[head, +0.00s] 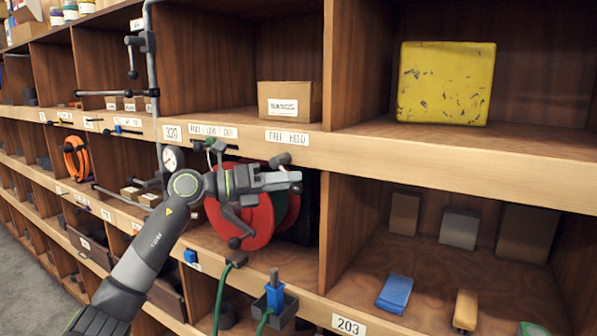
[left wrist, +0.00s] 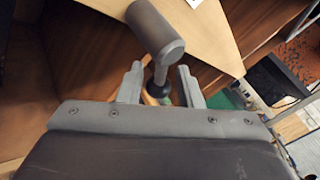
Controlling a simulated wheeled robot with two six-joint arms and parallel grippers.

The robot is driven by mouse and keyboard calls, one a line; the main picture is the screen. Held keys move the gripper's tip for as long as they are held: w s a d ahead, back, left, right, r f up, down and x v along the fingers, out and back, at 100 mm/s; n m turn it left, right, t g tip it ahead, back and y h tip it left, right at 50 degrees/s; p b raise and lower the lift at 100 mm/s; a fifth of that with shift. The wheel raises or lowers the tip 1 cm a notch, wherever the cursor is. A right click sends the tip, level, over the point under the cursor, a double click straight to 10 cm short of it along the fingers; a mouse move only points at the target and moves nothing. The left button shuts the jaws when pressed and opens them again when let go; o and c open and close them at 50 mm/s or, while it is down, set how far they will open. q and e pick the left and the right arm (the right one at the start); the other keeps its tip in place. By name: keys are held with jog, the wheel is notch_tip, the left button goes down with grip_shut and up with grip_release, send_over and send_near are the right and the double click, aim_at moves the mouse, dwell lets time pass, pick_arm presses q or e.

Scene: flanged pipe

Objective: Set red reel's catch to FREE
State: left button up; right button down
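The red reel (head: 252,218) stands in a cubby below a shelf edge, partly hidden by my left arm. A label reading FREE HELD (head: 288,137) is on the edge above it. A dark knobbed lever, apparently the catch (head: 280,160), sits just under that label. Which word it points to is unclear. My left gripper (head: 297,181) is just below the knob. In the left wrist view its fingers (left wrist: 161,78) are apart, with a grey cylindrical knob (left wrist: 157,32) ahead and its thin stem showing in the gap. Contact is not clear. My right gripper is not in view.
A blue-topped fitting (head: 275,292) stands lower. A gauge (head: 172,158) and pipe are at left. A cardboard box (head: 290,101) and yellow block (head: 445,83) sit on the shelf above.

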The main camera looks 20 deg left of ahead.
pick_arm(q)
jog(key=shift+p+x, duration=0.4)
jog(key=shift+x, duration=1)
